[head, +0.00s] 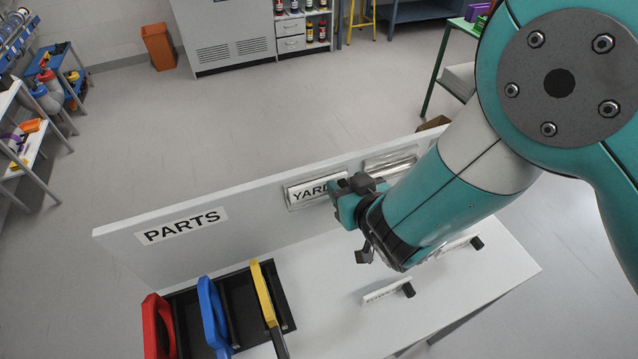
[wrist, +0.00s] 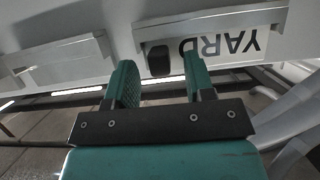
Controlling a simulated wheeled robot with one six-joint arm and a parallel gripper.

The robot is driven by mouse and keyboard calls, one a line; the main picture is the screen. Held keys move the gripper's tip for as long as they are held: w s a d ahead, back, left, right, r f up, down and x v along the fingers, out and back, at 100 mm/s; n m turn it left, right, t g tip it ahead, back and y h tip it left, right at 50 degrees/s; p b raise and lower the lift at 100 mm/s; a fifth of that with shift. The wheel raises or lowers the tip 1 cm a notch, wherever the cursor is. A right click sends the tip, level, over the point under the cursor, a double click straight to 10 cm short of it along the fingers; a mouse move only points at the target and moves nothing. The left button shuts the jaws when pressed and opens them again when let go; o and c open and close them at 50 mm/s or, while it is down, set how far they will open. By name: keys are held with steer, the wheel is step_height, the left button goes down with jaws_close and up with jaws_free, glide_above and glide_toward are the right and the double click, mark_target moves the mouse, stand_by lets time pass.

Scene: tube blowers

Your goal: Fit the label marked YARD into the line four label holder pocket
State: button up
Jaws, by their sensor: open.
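The white label marked YARD (head: 309,191) sits in a metal label holder (head: 288,197) on the upright board. In the wrist view the YARD label (wrist: 228,44) appears upside down, lying along the rail of its holder (wrist: 215,18). Its black knob (wrist: 158,61) stands out at one end. My gripper (head: 352,197) is at that end of the label and hides part of it in the head view. In the wrist view my gripper (wrist: 163,80) is open, its fingers apart on either side of the knob. No line number is readable on the holder.
A second holder (head: 390,161) without a visible label is to the right. Two labels with black knobs, one near (head: 385,291) and one further back (head: 458,246), lie on the white table. A black tray (head: 287,308) with coloured handles stands below the PARTS sign (head: 181,226).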

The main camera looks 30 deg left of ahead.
steer(key=shift+c, duration=0.2)
jaws_close()
steer(key=shift+r, duration=0.15)
